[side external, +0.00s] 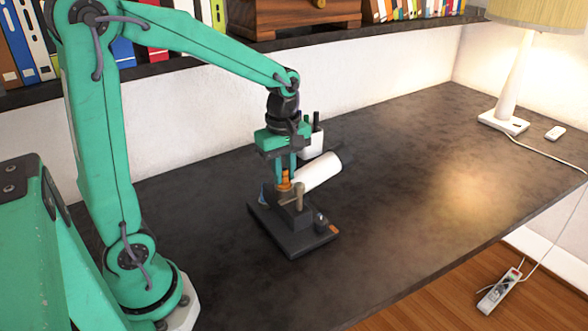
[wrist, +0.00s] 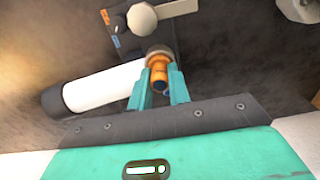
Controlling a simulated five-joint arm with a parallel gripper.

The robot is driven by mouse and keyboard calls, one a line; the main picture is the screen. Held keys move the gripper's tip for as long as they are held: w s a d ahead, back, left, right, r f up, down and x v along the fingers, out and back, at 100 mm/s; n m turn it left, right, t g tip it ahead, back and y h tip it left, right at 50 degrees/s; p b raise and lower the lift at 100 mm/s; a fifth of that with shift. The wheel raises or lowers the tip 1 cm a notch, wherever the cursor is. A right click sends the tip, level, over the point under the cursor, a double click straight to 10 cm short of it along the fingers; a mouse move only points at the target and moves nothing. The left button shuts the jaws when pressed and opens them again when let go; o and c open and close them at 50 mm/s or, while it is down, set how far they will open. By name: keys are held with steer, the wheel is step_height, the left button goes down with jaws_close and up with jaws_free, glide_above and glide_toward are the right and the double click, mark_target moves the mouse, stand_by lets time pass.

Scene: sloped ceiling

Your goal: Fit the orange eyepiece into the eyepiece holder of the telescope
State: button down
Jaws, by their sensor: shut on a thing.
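The telescope has a white tube (side external: 318,172) with a dark end, on a black base plate (side external: 318,238) on the dark desk. The tube also shows in the wrist view (wrist: 105,85), slanting left. My gripper (side external: 285,172) points down over the telescope, shut on the orange eyepiece (side external: 285,183). In the wrist view the eyepiece (wrist: 159,72) sits between my teal fingers (wrist: 159,88). Its far end meets a tan-grey ring (wrist: 158,51), seemingly the eyepiece holder. I cannot tell whether it is inside the ring or only over it.
A pale knob with a lever (wrist: 143,18) stands close beyond the ring. A white pen cup (side external: 312,145) is behind the telescope. A lamp (side external: 508,90) stands at the far right with a small white object (side external: 555,133) beside it. The desk's right half is mostly clear.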

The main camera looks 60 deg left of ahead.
mark_target(283, 169)
steer(key=shift+f, duration=0.15)
steer(key=c, duration=1.3)
jaws_free()
step_height(283, 169, up, 12)
steer(key=shift+r, duration=0.2)
steer(key=shift+s, duration=0.1)
